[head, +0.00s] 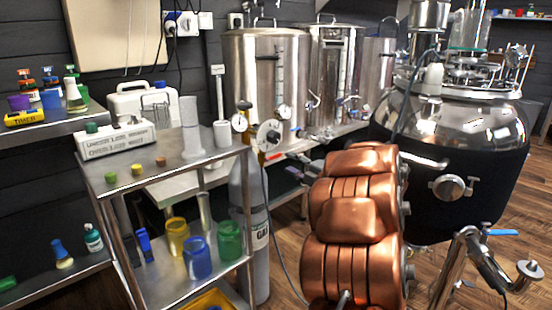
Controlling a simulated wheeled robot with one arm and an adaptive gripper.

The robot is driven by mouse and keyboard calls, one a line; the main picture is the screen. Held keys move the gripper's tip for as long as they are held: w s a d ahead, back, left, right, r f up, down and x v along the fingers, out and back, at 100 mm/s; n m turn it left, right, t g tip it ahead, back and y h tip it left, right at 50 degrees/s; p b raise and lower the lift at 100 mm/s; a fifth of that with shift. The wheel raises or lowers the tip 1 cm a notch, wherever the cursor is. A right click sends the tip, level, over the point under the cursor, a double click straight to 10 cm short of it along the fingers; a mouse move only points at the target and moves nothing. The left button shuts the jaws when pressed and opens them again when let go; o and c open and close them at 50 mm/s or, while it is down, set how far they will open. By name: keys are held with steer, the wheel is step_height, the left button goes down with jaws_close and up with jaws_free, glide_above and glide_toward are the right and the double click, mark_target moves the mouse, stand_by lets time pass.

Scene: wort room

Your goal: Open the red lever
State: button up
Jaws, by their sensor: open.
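A small orange-red part (275,156) also shows beside the white round fitting above the grey gas cylinder. My gripper cannot be made out in the head view. Large copper-coloured rounded segments, likely my own arm, fill the lower middle and hide part of the floor and the bench behind.
A steel shelf cart (165,168) with jars stands at left, beside the gas cylinder (262,238). A large dark-jacketed steel vessel (450,150) stands at right. A pipe with a blue handle (503,232) is at lower right. Wooden floor (285,265) shows between.

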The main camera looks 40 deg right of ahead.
mark_target(277, 157)
steer(key=shift+w+b, duration=1.15)
steer(key=shift+w, duration=2.65)
steer(key=shift+c, duration=0.3)
jaws_close()
